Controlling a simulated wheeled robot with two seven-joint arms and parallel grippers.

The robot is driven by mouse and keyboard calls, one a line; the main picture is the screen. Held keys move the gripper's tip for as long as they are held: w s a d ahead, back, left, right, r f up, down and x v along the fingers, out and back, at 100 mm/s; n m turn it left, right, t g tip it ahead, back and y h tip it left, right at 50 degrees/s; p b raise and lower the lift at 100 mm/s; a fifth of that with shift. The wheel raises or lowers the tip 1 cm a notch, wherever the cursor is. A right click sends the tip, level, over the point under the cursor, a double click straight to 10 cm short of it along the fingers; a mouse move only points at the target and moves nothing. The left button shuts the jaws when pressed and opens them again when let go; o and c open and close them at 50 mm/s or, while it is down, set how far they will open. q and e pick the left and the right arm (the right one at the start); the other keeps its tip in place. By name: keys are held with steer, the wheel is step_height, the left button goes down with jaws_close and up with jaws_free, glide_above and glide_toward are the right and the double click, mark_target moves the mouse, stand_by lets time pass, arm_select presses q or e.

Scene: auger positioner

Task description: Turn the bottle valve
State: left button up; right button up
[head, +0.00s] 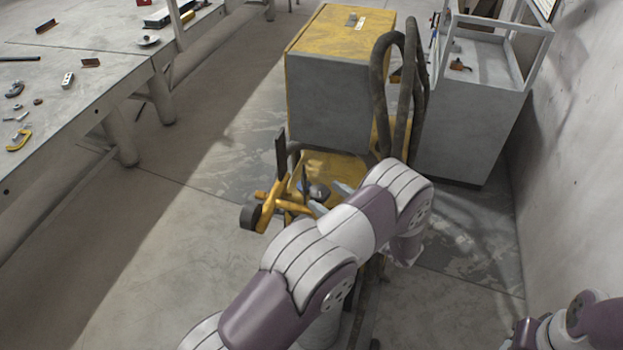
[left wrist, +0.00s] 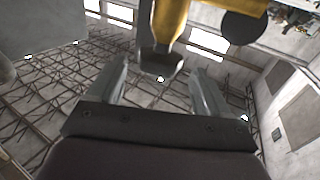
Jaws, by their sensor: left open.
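A yellow machine (head: 330,165) stands on the floor, with yellow pipe-like parts at its near side. A small round grey knob (head: 318,192) sits there, possibly the bottle valve. My left gripper (head: 330,198) is close beside it, partly covered by my own arm. In the left wrist view my left gripper (left wrist: 158,88) is open, its two fingers spread. A dark grey block-like end (left wrist: 160,62) of a yellow part (left wrist: 169,20) shows between and beyond the fingers; I cannot tell whether they touch it. My right gripper is not in view; only part of that arm shows.
A large grey and yellow cabinet (head: 335,100) stands behind, with thick dark hoses (head: 405,80) at its right. A workbench with tools (head: 75,85) is at left, a grey cart (head: 468,110) and wall at right. Floor left of the machine is clear.

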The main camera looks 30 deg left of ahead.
mark_target(315, 188)
arm_select(q)
steer(key=p+x, duration=0.1)
steer(key=x, duration=0.4)
steer(key=shift+w+a+p, duration=0.1)
steer(key=shift+w+p, duration=0.1)
steer(key=shift+p, duration=0.1)
steer(key=shift+a, duration=0.1)
steer(key=shift+s, duration=0.15)
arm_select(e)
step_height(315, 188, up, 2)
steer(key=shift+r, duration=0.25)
arm_select(q)
steer(key=shift+f, duration=0.1)
steer(key=c, duration=1)
steer(key=n+g+b, duration=0.1)
steer(key=b, duration=0.1)
steer(key=n+g+b, duration=0.1)
steer(key=g+b, duration=0.1)
steer(key=b, duration=0.1)
steer(key=shift+f+n+g, duration=0.25)
steer(key=shift+n+g, duration=0.05)
steer(key=shift+r+g, duration=0.2)
steer(key=shift+g, duration=0.2)
steer(key=shift+r+n, duration=0.3)
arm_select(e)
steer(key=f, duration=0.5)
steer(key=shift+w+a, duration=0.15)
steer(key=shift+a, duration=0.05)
